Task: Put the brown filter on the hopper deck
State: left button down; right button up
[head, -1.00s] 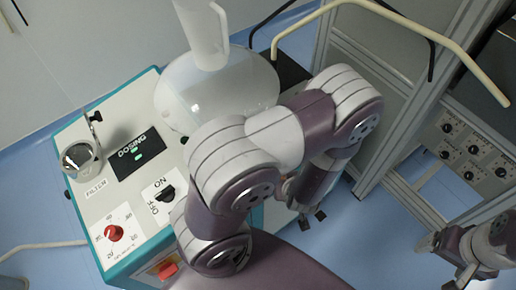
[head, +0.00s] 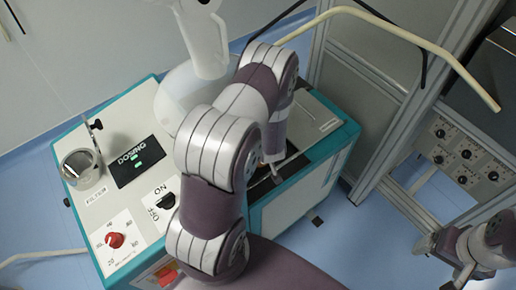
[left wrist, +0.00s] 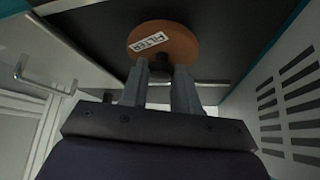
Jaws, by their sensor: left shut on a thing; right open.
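The brown filter (left wrist: 165,43) is a round disc with a white FILTER label, in the left wrist view. My left gripper (left wrist: 160,72) is shut on its dark knob. A dark flat surface (left wrist: 230,25) lies behind the disc; I cannot tell whether they touch. In the head view my left arm hides most of the filter and the left gripper, which is over the dark part of the machine top, taken as the hopper deck (head: 262,187), beside the pale hopper (head: 178,95). My right gripper (head: 441,262) is open and empty at the lower right, away from the machine.
The machine's control panel (head: 120,190) has a red knob (head: 115,240), a black ON/OFF switch (head: 166,200) and a metal filter cup (head: 82,168). A grey frame with a pale curved bar (head: 400,32) stands to the right. Blue floor lies between.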

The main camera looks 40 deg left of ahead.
pick_arm(q)
jog(key=shift+x, duration=1.05)
jog(key=shift+a+r, duration=0.1)
jog(key=shift+r, duration=0.05)
jog(key=shift+f, duration=0.2)
jog(key=c, duration=0.8)
grip_release()
jog(key=shift+c, duration=0.2)
jog(key=shift+r, duration=0.2)
